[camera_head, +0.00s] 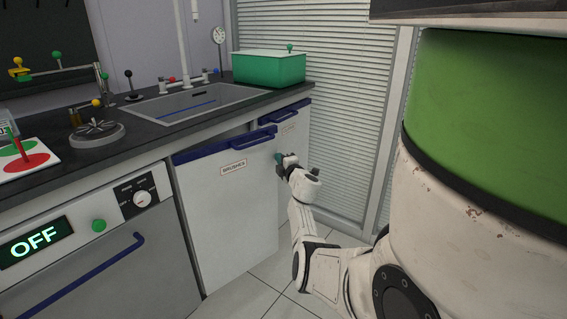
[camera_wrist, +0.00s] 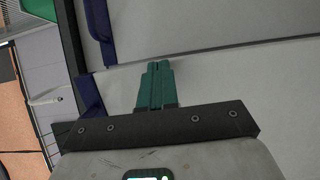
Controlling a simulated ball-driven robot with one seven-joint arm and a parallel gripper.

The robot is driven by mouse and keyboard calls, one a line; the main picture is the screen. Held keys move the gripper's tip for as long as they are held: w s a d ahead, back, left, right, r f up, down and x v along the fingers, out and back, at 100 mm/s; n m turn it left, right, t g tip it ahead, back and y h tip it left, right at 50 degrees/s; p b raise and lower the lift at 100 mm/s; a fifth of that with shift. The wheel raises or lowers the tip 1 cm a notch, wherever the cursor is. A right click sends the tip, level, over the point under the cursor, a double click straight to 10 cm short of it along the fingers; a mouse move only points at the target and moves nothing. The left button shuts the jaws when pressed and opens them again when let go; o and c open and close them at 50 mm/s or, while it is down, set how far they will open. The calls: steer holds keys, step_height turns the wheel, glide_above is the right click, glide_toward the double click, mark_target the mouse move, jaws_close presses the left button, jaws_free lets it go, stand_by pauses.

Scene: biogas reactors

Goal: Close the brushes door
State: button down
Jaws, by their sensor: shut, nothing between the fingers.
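The brushes door (camera_head: 228,215) is a white cabinet door with a blue top edge and a "BRUSHES" label, under the counter in the head view. It stands partly open, with a dark gap behind its top edge. My gripper (camera_head: 279,158) is by the right edge of this door, in front of the neighbouring white door. In the wrist view my gripper (camera_wrist: 157,70) shows its green fingers pressed together with nothing between them. White panels fill the view beyond the fingertips. I cannot tell whether the fingers touch a door.
A second white door (camera_head: 293,129) with a blue handle is right of the brushes door. An appliance with an "OFF" display (camera_head: 37,243) stands at left. A sink (camera_head: 188,103) and green box (camera_head: 268,68) are on the counter.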

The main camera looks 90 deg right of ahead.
mark_target(272, 154)
steer(key=shift+t, duration=0.3)
steer(key=shift+w+a+b+x, duration=0.1)
steer(key=shift+w+b+x, duration=0.05)
steer(key=shift+b+x, duration=0.65)
steer(key=shift+w+a+b+x, duration=0.15)
steer(key=shift+b+x, duration=0.4)
steer(key=shift+x, duration=0.35)
steer(key=shift+w+b+x, duration=0.2)
steer(key=shift+b+x, duration=0.5)
steer(key=shift+x, duration=0.15)
steer(key=shift+a+f, duration=0.1)
